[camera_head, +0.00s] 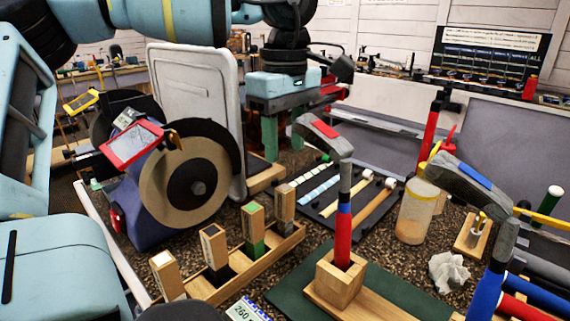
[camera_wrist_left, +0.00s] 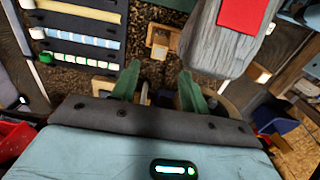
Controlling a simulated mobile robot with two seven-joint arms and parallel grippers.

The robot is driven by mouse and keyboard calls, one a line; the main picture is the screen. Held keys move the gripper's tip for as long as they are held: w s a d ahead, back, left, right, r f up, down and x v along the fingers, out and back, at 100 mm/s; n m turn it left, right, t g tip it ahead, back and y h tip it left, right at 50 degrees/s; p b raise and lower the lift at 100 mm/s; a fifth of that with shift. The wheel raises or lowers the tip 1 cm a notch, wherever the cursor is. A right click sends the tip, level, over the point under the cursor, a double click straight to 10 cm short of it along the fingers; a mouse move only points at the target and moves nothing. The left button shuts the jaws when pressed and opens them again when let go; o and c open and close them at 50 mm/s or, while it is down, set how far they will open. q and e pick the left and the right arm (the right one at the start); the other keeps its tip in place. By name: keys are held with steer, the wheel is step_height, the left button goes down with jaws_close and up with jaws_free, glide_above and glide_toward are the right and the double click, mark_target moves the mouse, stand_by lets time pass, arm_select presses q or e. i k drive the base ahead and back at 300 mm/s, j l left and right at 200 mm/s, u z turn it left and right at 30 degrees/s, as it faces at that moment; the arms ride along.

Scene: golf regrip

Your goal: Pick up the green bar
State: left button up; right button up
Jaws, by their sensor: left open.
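The green bar (camera_head: 253,230) stands upright in a wooden rack (camera_head: 240,278), in front of the grinding wheel. Its upper part is wood-coloured and its lower part is green. Bars with white, black and grey parts stand in the same rack. My left gripper (camera_head: 284,137) points down behind the rack, well apart from the green bar. Its two green fingers are spread, and they also show in the left wrist view (camera_wrist_left: 160,75). No bar is held between them. I cannot make out the green bar in the wrist view. My right gripper is not in view.
A grinder with a tan wheel (camera_head: 186,178) and a white panel (camera_head: 195,90) stand left of the gripper. A club with a red-marked head (camera_head: 325,132) rises from a wooden block (camera_head: 338,280) right of the rack. A tray of grips (camera_head: 345,195) lies behind.

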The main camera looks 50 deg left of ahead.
mark_target(254, 235)
steer(key=k+l, duration=0.15)
steer(key=k, duration=0.6)
steer(key=k+l, duration=0.1)
steer(key=k, duration=0.65)
